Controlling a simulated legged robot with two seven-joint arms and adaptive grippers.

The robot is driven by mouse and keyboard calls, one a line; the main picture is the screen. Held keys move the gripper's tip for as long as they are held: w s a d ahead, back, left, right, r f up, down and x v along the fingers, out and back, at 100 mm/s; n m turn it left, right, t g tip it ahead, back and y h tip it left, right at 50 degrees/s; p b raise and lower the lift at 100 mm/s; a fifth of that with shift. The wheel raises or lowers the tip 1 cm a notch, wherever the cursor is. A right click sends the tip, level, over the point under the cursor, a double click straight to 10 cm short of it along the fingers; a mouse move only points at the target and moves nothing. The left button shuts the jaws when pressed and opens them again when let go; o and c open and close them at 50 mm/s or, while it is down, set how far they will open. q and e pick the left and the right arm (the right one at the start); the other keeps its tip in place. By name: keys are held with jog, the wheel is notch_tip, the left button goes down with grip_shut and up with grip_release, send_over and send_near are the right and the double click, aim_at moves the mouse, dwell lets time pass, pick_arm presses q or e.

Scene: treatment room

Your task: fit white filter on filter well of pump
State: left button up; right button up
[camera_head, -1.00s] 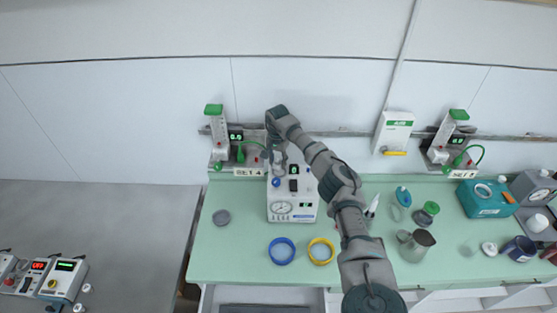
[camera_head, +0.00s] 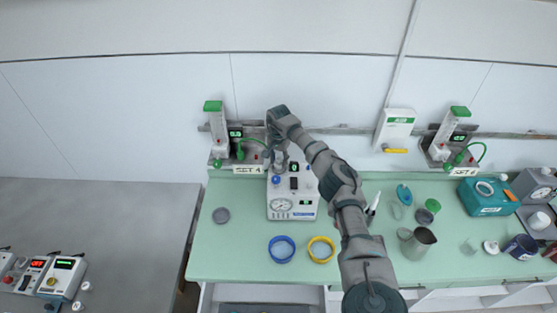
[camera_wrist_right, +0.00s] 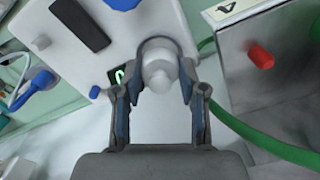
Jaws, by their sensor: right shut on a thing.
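The pump (camera_head: 308,205) is a white box with a round gauge on its front, standing on the green bench top. My right gripper (camera_head: 277,164) is over the back left part of the pump's top. In the right wrist view, my right gripper (camera_wrist_right: 158,85) is shut on the white filter (camera_wrist_right: 158,68), a small stepped round piece between its two fingers. The pump's top (camera_wrist_right: 130,35) lies right behind the filter. The filter and gripper hide the filter well, so I cannot tell whether the filter touches it or sits in it. My left gripper is not in view.
A blue ring (camera_head: 282,249) and a yellow ring (camera_head: 321,249) lie in front of the pump. A flowmeter stand (camera_head: 218,140) with a green tube is behind it. A metal jug (camera_head: 418,243) and a teal box (camera_head: 488,197) stand right. The bench's left front is mostly clear.

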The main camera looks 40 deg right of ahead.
jog(key=shift+f, duration=0.3)
dwell(0.4)
jog(key=shift+f+b, duration=0.35)
jog(key=shift+f, duration=0.25)
dwell(0.5)
jog(key=o, duration=1)
jog(key=shift+r, duration=0.1)
jog(key=shift+r+p, duration=0.75)
jog(key=shift+r, duration=2.7)
